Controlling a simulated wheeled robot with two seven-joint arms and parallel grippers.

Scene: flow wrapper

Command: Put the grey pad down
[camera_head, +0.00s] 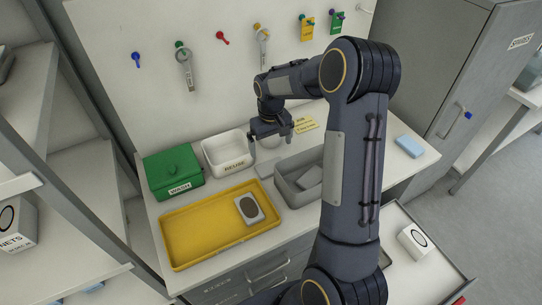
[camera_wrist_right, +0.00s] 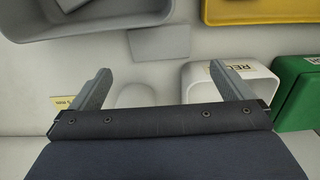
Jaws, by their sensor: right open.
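A flat grey pad (camera_head: 264,169) lies on the worktop, between the white REUSE bin and the grey bin. It also shows as a grey rectangle in the wrist view (camera_wrist_right: 160,43), beside the grey bin. My right gripper (camera_head: 271,146) is over the worktop behind the pad. In the wrist view its two fingers (camera_wrist_right: 160,72) are spread wide, with nothing between them. The pad lies beyond the fingertips and apart from them. A pale rounded shape (camera_wrist_right: 146,95) shows on the worktop below the open jaws. My left gripper is not in view.
The grey bin (camera_head: 287,199) holds grey pieces. The white REUSE bin (camera_head: 211,146), green WASH box (camera_head: 173,172) and yellow tray (camera_head: 181,257) with a boxed item (camera_head: 249,209) stand left. A blue block (camera_head: 410,146) lies right. An open drawer (camera_head: 411,278) is at lower right.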

